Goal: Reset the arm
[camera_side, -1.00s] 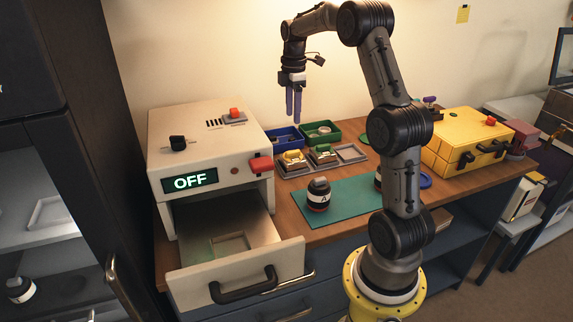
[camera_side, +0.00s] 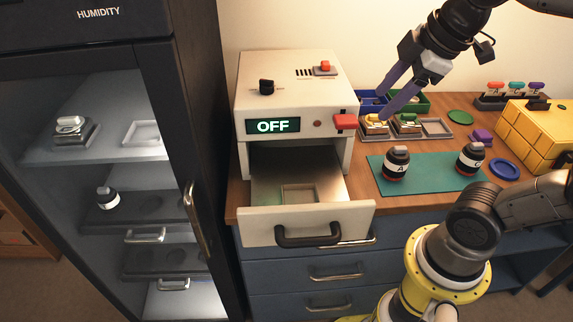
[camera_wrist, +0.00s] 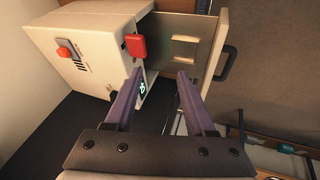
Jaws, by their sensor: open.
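My gripper (camera_side: 384,103) is raised at the upper right in the side view, to the right of the white oven-like box and above the worktop. Its two purple fingers are apart, with nothing between them, and tilt down to the left. In the wrist view my gripper (camera_wrist: 160,74) also shows spread and empty fingers. The white box (camera_wrist: 85,45) lies beyond them, with its red handle (camera_wrist: 136,46) near the left finger in the picture. My arm reaches in from the right.
The box's drawer (camera_side: 268,222) is open, its square recess empty. Jars A (camera_side: 396,172) and C (camera_side: 470,160) stand on a teal mat (camera_side: 428,181). Behind are small trays and bins. A yellow case (camera_side: 537,125) stands right; a humidity cabinet (camera_side: 150,25) stands left.

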